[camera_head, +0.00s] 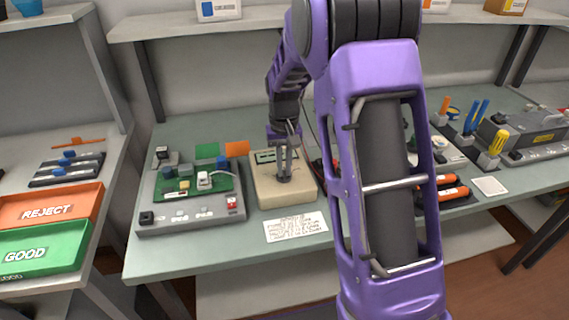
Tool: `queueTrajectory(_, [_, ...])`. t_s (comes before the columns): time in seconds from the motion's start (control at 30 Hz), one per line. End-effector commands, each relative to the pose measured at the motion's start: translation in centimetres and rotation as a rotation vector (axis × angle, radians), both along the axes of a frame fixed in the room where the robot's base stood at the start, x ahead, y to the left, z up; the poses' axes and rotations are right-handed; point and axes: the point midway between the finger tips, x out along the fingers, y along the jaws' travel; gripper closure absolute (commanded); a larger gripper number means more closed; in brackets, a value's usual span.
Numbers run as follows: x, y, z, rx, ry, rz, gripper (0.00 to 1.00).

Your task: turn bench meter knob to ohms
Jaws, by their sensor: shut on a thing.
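The bench meter (266,192) is a beige box with a small display (266,157) near its back edge. It stands on the green-grey bench beside a grey board fixture. My gripper (284,176) points down over the middle of the meter's top. It is shut on the dark knob (284,180), whose body is mostly hidden by the fingers. The knob's pointer direction and the meter's markings are too small to read. My purple arm covers the bench just right of the meter.
A white instruction card (295,227) lies in front of the meter. The grey fixture (190,217) with a green circuit board (193,187) stands close on the left. Orange-handled tools (450,193) lie right of my arm. REJECT (86,192) and GOOD (84,236) trays are far left.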

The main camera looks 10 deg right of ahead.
Motion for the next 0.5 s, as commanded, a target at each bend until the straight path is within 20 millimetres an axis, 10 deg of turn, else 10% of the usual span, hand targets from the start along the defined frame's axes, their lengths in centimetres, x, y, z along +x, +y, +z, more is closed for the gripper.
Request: queueTrajectory(0.5, [0.08,0.22,0.23,0.0,-0.001,-0.489,1.0])
